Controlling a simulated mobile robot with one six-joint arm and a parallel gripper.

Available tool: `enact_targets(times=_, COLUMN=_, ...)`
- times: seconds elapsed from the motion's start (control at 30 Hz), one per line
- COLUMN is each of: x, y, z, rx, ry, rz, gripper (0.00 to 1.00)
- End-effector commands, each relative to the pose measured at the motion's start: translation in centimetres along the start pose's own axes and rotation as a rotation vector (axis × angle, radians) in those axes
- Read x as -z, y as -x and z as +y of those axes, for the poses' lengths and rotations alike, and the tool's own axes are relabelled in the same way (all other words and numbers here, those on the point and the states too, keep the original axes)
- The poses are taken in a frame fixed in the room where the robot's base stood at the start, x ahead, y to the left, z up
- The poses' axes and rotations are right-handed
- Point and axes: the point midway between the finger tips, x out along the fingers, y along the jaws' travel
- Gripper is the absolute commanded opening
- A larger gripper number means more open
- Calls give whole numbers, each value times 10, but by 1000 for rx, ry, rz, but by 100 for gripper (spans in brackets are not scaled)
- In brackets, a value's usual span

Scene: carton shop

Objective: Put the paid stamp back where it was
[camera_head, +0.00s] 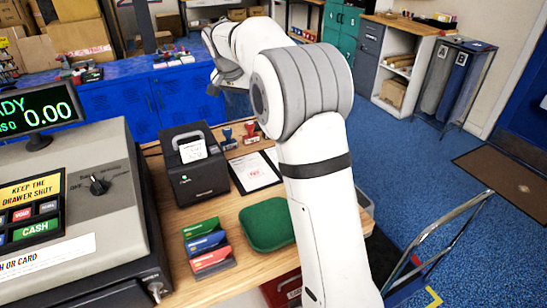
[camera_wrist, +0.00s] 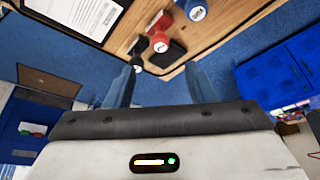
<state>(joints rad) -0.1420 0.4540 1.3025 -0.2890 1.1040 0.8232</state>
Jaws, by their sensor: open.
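A red-handled stamp (camera_head: 250,131) and a blue-handled stamp (camera_head: 228,138) stand near the counter's back edge, beyond a clipboard (camera_head: 255,172) with a red mark on its paper. A dark pad (camera_wrist: 167,56) lies beside the red stamp. My gripper (camera_wrist: 162,78) is open, with nothing visible between its fingers; the stamps appear beyond the fingertips. In the head view, its fingers are hard to make out.
A black receipt printer (camera_head: 198,165) stands left of the clipboard, and the cash register (camera_head: 85,200) fills the left. A green cushion (camera_head: 268,224) and card holders (camera_head: 207,248) occupy the front.

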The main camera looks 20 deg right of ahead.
Motion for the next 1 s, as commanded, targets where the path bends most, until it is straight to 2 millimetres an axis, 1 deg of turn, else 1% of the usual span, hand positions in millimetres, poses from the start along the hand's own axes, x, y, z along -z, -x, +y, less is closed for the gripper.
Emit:
enact_targets(times=0.07, x=-3, y=3, z=4, rx=2, ry=9, rz=-3, gripper=50)
enact_targets(times=0.17, x=-15, y=13, z=18, rx=9, ry=41, rz=-15, gripper=50)
enact_targets(times=0.27, x=-37, y=27, z=43, rx=20, ry=96, rz=-35, gripper=50)
enact_targets(times=0.37, x=-66, y=41, z=72, rx=36, ry=163, rz=-59, gripper=50)
enact_targets(times=0.4, x=-79, y=45, z=83, rx=44, ry=189, rz=-69, gripper=50)
enact_targets(times=0.47, x=-99, y=52, z=100, rx=55, ry=228, rz=-80, gripper=50)
enact_targets(times=0.5, x=-113, y=55, z=111, rx=63, ry=254, rz=-88, gripper=50)
enact_targets(times=0.57, x=-134, y=59, z=128, rx=75, ry=292, rz=-99, gripper=50)
enact_targets(times=0.6, x=-149, y=61, z=139, rx=84, ry=316, rz=-107, gripper=50)
enact_targets(times=0.67, x=-172, y=63, z=156, rx=95, ry=355, rz=-118, gripper=50)
enact_targets(times=0.7, x=-188, y=64, z=166, rx=105, ry=379, rz=-124, gripper=50)
enact_targets(times=0.77, x=-212, y=64, z=182, rx=118, ry=415, rz=-132, gripper=50)
enact_targets(times=0.8, x=-228, y=63, z=192, rx=126, ry=438, rz=-138, gripper=50)
enact_targets(times=0.9, x=-264, y=59, z=213, rx=146, ry=489, rz=-148, gripper=50)
enact_targets(times=1.0, x=-293, y=54, z=229, rx=162, ry=528, rz=-157, gripper=50)
